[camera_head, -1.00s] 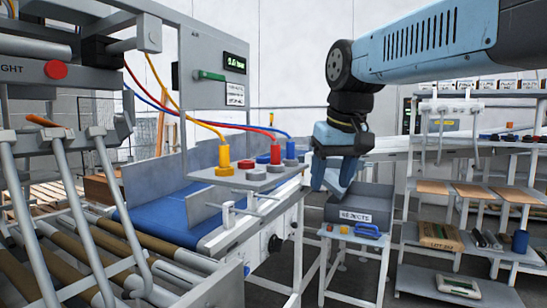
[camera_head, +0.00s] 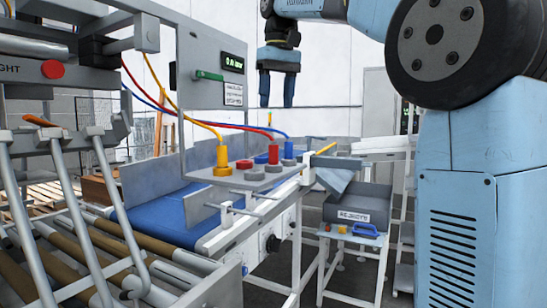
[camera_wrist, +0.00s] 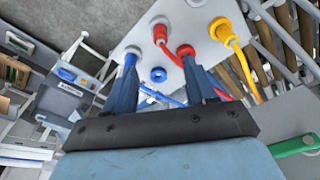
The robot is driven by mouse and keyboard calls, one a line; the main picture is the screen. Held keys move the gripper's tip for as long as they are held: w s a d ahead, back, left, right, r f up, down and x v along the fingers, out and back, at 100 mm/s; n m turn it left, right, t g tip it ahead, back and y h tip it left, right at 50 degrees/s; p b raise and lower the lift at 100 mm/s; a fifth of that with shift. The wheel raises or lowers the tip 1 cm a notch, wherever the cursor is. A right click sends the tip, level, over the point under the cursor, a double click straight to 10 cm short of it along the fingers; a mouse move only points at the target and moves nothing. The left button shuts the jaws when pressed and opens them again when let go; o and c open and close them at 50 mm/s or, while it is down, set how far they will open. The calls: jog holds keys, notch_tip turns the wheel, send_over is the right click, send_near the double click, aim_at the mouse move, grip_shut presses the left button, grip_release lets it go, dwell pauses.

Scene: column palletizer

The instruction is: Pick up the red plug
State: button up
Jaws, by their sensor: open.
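The red plug (camera_head: 272,153) stands upright on a grey socket plate, with a red cable from its top. It also shows in the wrist view (camera_wrist: 160,35), near the top. My gripper (camera_head: 276,104) points down above the plate, clear of the plug, its two blue fingers apart and empty. In the wrist view my gripper (camera_wrist: 159,62) has its fingertips over the plate, with the red plug beyond them. The yellow plug (camera_head: 222,162) is to its left and the blue plug (camera_head: 288,150) to its right.
The plate (camera_wrist: 140,38) also bears a red cap (camera_head: 244,164) and a blue one (camera_wrist: 158,75). A rejects bin (camera_head: 352,216) stands at the right. The blue conveyor belt (camera_head: 165,223) runs below.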

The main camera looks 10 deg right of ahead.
aim_at(274, 148)
jog(key=f, duration=0.4)
jog(key=w+f, duration=0.1)
jog(key=f, duration=0.7)
jog(key=shift+w+a+f, duration=0.15)
jog(key=shift+a+f, duration=0.1)
jog(key=shift+f, duration=0.1)
grip_shut()
